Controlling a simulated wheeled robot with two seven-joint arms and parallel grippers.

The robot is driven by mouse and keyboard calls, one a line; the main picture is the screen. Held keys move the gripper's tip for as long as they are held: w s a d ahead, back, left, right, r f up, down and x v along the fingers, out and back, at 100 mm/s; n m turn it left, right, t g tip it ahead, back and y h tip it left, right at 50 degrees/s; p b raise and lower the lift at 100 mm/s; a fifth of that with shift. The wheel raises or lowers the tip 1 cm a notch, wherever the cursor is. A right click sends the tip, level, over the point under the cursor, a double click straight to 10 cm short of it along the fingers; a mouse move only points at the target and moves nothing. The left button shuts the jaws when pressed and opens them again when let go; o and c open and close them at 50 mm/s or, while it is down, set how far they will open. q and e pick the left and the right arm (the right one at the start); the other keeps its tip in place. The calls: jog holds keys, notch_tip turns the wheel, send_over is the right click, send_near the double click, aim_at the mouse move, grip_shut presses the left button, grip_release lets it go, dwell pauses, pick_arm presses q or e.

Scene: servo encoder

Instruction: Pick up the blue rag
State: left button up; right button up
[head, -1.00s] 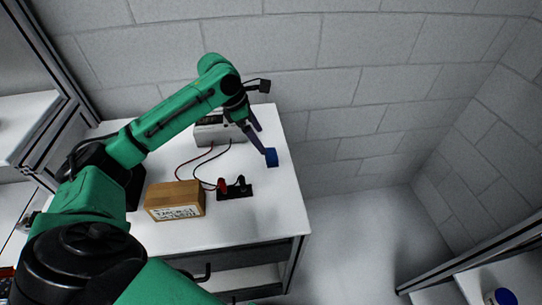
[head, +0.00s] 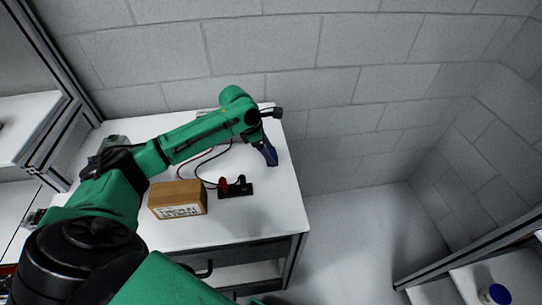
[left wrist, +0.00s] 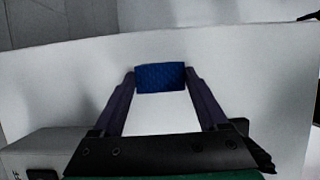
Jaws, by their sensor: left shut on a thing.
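The blue rag (left wrist: 161,77) shows in the left wrist view as a small blue block between the two fingertips of my left gripper (left wrist: 160,78). Both fingers touch its sides, and the gripper is shut on it. In the head view the left gripper (head: 268,157) is low at the right edge of the white table (head: 270,215), with the rag (head: 272,163) mostly hidden by the fingers. I cannot tell whether the rag still touches the tabletop. My right gripper is not in view.
A grey block wall (head: 340,100) rises behind the table.

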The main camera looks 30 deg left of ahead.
pick_arm(q)
notch_tip(320, 180, up, 20)
jog(key=shift+r+b, duration=0.1)
jog(key=shift+b, duration=0.6)
